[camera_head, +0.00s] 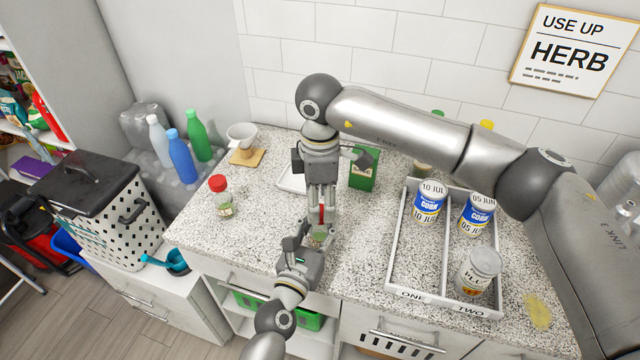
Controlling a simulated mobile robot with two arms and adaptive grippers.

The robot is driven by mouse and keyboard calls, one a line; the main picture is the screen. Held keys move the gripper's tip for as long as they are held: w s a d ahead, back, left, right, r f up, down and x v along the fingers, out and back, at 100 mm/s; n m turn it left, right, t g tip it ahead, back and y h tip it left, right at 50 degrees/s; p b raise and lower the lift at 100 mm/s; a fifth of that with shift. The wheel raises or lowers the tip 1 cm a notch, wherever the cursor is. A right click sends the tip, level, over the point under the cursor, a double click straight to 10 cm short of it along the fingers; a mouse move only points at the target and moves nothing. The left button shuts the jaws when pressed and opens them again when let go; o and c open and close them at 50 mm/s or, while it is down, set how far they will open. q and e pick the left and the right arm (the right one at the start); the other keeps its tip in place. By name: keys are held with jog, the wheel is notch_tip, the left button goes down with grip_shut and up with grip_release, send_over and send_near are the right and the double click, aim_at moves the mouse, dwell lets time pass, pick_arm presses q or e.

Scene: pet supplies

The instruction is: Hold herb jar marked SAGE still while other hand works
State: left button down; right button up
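A small glass jar (319,236) with green contents stands near the counter's front edge; I cannot read its label. My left gripper (312,238) comes from below and has its fingers around the jar's body, seemingly shut on it. My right gripper (321,208) points straight down above the jar, with its fingers around a red lid (321,214). Whether the lid touches the jar is too small to tell. A second jar (224,203) with a red lid and green contents stands at the left, clear of both grippers; its label is not readable either.
A divided tray (393,275) marked ONE and TWO holds two corn cans (430,203) and a larger jar (478,270) at the right. A green box (364,178) stands behind my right gripper. A cup (242,137) and bottles (181,157) stand back left.

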jog(key=shift+f, duration=1.45)
jog(key=shift+c, duration=0.4)
